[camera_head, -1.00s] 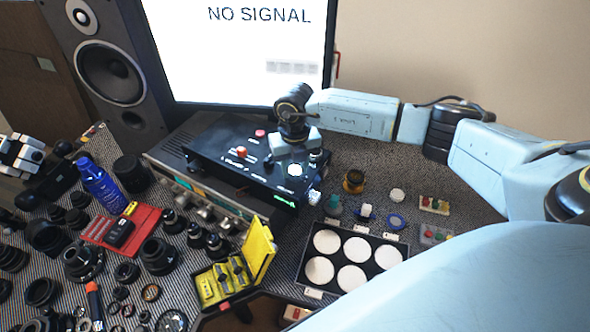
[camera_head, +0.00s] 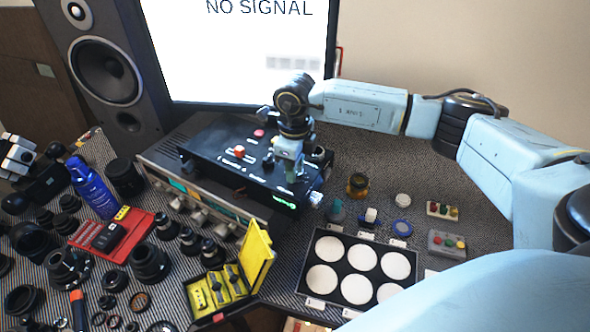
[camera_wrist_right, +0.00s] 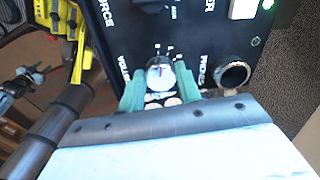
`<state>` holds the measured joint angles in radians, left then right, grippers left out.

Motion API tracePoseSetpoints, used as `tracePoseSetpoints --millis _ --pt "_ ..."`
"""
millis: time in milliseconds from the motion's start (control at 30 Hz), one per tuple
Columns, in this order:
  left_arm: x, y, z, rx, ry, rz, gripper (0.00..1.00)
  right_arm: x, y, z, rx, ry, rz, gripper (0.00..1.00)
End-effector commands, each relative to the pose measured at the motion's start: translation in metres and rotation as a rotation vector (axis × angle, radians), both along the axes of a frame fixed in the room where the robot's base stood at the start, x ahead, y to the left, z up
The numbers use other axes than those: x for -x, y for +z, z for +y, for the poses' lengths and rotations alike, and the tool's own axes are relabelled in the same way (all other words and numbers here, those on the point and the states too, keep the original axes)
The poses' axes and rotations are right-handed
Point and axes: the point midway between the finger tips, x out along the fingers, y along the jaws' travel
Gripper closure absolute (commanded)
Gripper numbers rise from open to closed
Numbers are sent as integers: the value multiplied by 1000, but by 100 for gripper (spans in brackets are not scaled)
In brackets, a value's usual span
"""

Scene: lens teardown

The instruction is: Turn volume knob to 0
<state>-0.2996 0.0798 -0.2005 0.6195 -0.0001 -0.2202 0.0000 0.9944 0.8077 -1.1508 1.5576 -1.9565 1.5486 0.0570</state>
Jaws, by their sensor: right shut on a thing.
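The volume knob (camera_wrist_right: 160,75) is a round, pale, shiny knob on a black control box (camera_head: 225,150). It sits by the printed VOLUME label in the right wrist view. My right gripper (camera_wrist_right: 160,88) has its green fingertips on either side of the knob and is shut on it. In the head view my right gripper (camera_head: 291,172) points down at the right part of the box and hides the knob. The knob's exact pointer setting is too blurred to read.
A phones jack (camera_wrist_right: 233,75) is close right of the knob. A dark selector knob (camera_wrist_right: 173,12) and a white button (camera_wrist_right: 243,9) are behind it. A yellow case (camera_head: 258,258) and a tray of white discs (camera_head: 345,238) stand in front. The monitor (camera_head: 250,60) is behind.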

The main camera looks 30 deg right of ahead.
Motion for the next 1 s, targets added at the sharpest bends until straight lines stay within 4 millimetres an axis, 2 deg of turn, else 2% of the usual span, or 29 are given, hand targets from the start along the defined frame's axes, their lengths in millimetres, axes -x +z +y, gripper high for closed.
tracePoseSetpoints --millis 333,867,900,1000 --pt "0 -10 0 0 0 0 64 -1 1 0 -1 131 -4 89" --pt "0 -11 0 0 1 0 64 -1 2 0 -1 153 -4 89" --pt "0 -11 0 0 1 0 64 -1 2 0 0 153 -4 62" --pt "0 -11 0 0 1 0 64 -1 1 0 0 153 -4 49"
